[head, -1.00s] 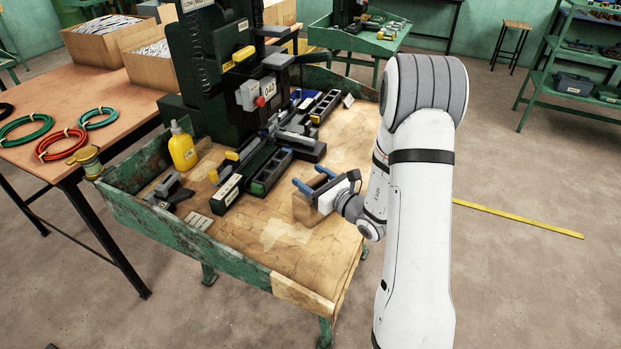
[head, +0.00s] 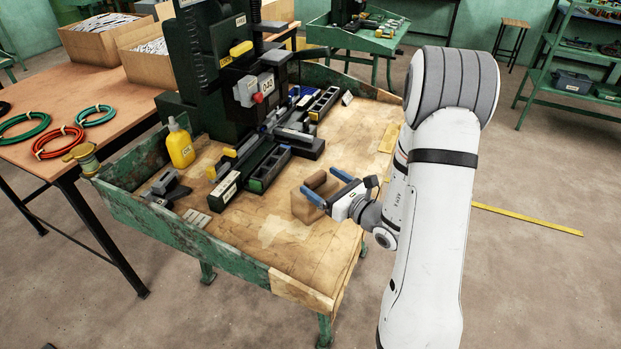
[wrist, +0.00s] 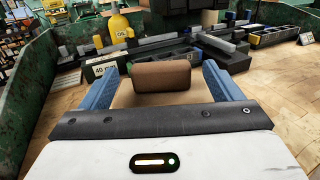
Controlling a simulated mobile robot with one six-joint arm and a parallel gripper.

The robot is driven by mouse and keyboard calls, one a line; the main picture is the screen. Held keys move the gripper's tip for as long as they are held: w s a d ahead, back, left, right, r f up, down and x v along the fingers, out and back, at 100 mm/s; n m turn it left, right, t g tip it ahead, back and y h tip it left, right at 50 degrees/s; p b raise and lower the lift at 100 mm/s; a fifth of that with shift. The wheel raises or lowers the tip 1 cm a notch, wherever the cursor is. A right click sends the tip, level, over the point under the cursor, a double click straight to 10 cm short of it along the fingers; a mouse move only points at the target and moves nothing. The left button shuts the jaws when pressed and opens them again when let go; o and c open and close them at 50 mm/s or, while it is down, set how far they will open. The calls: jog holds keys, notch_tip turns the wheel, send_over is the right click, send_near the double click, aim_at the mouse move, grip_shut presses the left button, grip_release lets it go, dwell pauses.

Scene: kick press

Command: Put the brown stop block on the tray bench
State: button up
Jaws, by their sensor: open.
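In the wrist view the block (wrist: 161,75) shows between the two fingers, with a gap on each side. The near finger hides part of the block in the head view. The pictures do not make clear whether this bench is the one called the tray bench.
The dark press (head: 215,75) and its black rails stand just behind the block. A yellow oil bottle (head: 181,148) and dark clamps (head: 166,187) are at the left. The bench's front and right wood is mostly clear. Another green bench (head: 375,40) stands at the back.

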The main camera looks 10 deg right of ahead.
jog(key=b+v, duration=0.1)
jog(key=v, duration=0.6)
jog(key=s+a+r+n+g+y, duration=0.2)
jog(key=s+a+r+n+g, duration=0.2)
jog(key=s+a+n+g, duration=1.15)
jog(key=s+d+r+n+t+h, duration=0.3)
jog(key=d+n+h, duration=0.6)
jog(key=n, duration=0.5)
jog(key=r+h, duration=0.1)
jog(key=h, duration=0.1)
jog(key=shift+d+h, duration=0.3)
